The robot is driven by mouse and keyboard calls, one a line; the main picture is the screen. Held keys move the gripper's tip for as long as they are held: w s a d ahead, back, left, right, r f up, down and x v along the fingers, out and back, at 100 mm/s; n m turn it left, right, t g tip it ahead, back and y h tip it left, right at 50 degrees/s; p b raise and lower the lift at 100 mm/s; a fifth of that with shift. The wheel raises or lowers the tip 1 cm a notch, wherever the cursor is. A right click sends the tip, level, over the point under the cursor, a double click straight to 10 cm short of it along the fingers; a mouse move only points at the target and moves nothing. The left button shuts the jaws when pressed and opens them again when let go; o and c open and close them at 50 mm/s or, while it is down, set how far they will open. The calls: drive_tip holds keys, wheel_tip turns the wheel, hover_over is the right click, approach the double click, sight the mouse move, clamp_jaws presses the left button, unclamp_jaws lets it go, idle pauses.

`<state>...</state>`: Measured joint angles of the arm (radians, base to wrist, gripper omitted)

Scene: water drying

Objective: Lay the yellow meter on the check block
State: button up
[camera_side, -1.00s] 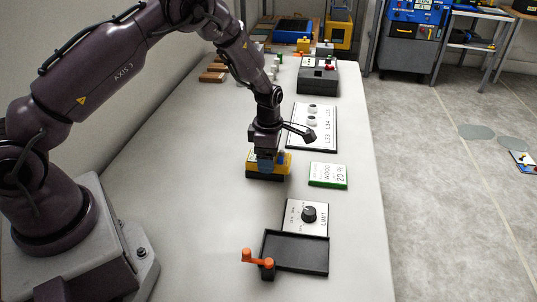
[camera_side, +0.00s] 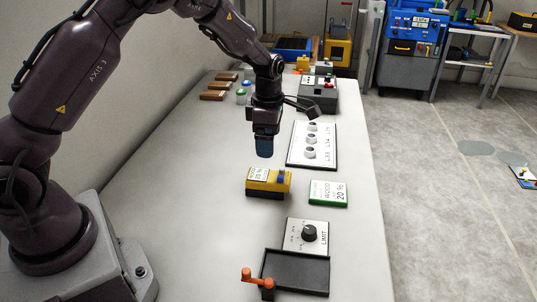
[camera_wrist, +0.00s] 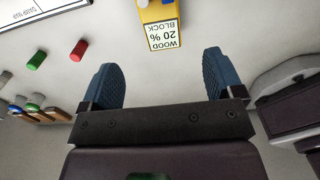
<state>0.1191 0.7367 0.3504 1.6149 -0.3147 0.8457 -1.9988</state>
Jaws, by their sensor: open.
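The yellow meter (camera_side: 262,186), with a white label, a blue part on top and a dark underside, lies on the table in the middle of the side view. Its label reads "WOOD 20% BLOCK" in the wrist view, where its yellow body (camera_wrist: 157,13) shows at the top edge. A flat white piece with green edges (camera_side: 328,193), marked "WOOD 20 %", lies to its right, apart from it. I cannot tell for sure which piece is the check block, or whether the dark layer is separate. My gripper (camera_side: 265,148) is open and empty above and behind the meter; its blue fingers (camera_wrist: 161,82) are spread.
A panel of white knobs (camera_side: 325,152) lies at the right. Brown blocks (camera_side: 214,95) lie behind. The table's left front is clear.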

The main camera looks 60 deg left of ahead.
drive_tip(key=s+d+r+m+t+h, duration=0.1)
drive_tip(key=s+d+r+m, duration=0.1)
drive_tip(key=s+r+m, duration=0.5)
drive_tip(key=s+d+r+m+t, duration=0.25)
drive_tip(key=r+m, duration=0.25)
drive_tip(key=r, duration=0.5)
drive_tip(key=s+r+m+t, duration=0.1)
drive_tip(key=s+m, duration=0.6)
drive_tip(key=s, duration=0.1)
drive_tip(key=s+d+r+m+t+y, duration=0.1)
drive_tip(key=s+r+m, duration=0.1)
drive_tip(key=s+m, duration=0.6)
drive_tip(key=shift+d+r, duration=0.25)
drive_tip(key=shift+r, duration=0.05)
